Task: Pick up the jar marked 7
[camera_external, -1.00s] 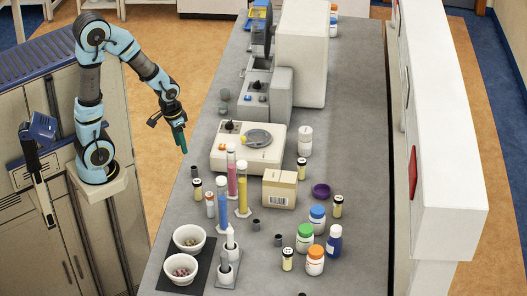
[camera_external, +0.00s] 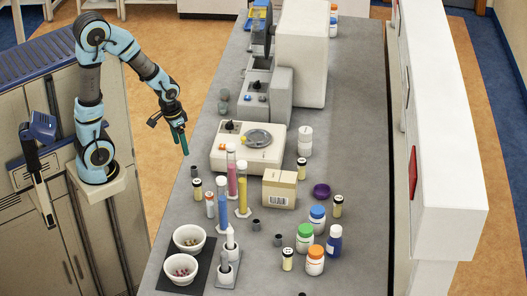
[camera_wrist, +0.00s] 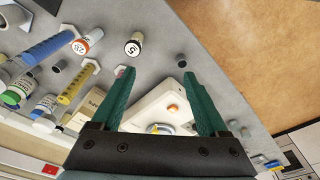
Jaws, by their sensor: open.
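No jar with a readable 7 shows in either view. Several small pale yellow jars with dark caps stand on the grey bench: one at the left edge (camera_external: 197,189), one beside the balance (camera_external: 302,168), one at the right (camera_external: 338,206) and one in front (camera_external: 288,258). My gripper (camera_external: 182,141) hangs beside the bench's left edge. Its green fingers (camera_wrist: 158,75) are open and empty.
A balance (camera_external: 240,160) and a cardboard box (camera_external: 279,188) stand mid-bench. Tall coloured cylinders (camera_external: 243,190) rise near the left-edge jar. Small grey cups (camera_external: 194,171), white bowls (camera_external: 189,238) and larger capped bottles (camera_external: 315,260) are around.

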